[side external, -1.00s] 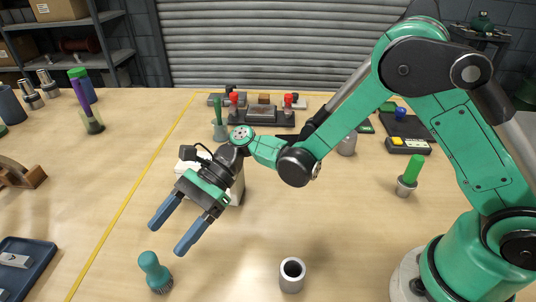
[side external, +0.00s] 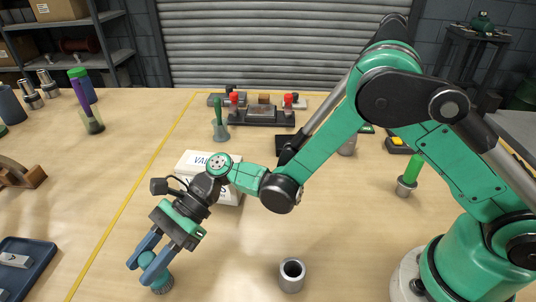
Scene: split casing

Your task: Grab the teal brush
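The teal brush (side external: 163,284) stands on the wooden table at the lower left, bristles down. Its rounded teal handle top shows between the fingers of my gripper (side external: 144,265). The two blue-grey fingers reach down on either side of the handle and appear closed against it. The near finger hides part of the handle. The brush's base still looks to be at the table surface.
A white box (side external: 228,194) with lettering sits behind my wrist. A grey hollow cylinder (side external: 292,275) stands to the right. A dark blue tray (side external: 30,262) lies at the left edge. A yellow line (side external: 126,200) crosses the table.

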